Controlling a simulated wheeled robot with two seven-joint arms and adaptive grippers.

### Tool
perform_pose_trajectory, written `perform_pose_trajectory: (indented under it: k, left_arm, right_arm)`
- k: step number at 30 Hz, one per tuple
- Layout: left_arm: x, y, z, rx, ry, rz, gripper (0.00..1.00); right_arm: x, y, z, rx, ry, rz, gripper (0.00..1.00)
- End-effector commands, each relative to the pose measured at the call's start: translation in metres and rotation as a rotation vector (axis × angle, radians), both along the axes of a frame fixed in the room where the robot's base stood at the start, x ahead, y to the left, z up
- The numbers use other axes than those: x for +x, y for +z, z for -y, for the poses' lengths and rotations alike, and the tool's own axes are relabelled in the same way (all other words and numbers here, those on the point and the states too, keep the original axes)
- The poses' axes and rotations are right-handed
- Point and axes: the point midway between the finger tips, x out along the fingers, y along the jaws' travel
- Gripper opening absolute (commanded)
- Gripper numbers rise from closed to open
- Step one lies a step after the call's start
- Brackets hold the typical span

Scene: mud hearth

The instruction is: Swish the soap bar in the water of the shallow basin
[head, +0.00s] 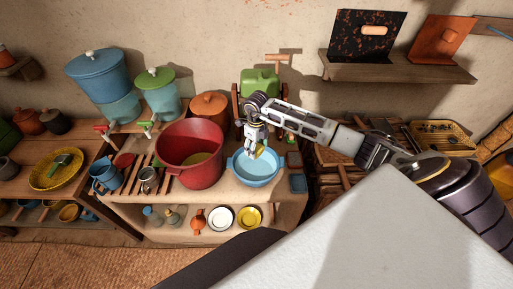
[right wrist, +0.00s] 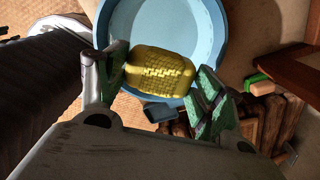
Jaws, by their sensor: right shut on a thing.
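The shallow basin (head: 241,176) is light blue and round, and stands on the ledge in the head view. It also fills the top of the right wrist view (right wrist: 218,30). The soap bar (right wrist: 160,66) is yellow with a textured surface, and only a small bit of it shows in the head view (head: 260,149). My right gripper (head: 256,150) is shut on the soap bar, one green-padded finger at each end, over the basin. I cannot tell whether the soap touches the water. My left gripper is not in view.
A large red pot (head: 190,154) stands close left of the basin. A green container (head: 259,84) and an orange lidded pot (head: 210,106) stand behind. White and yellow dishes (head: 221,218) sit on the shelf below.

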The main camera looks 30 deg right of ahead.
Motion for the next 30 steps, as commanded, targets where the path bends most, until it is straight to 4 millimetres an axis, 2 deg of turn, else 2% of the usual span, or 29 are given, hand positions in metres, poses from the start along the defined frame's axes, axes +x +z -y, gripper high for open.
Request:
perform_pose_trajectory:
  k: [12, 30]
  left_arm:
    - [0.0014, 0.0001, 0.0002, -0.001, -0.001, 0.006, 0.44]
    - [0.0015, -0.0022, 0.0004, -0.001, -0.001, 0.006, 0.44]
  right_arm:
    - [0.0037, 0.0002, -0.0015, 0.000, -0.127, 0.000, 0.42]
    - [0.0034, -0.0037, -0.0014, 0.000, -0.133, 0.000, 0.42]
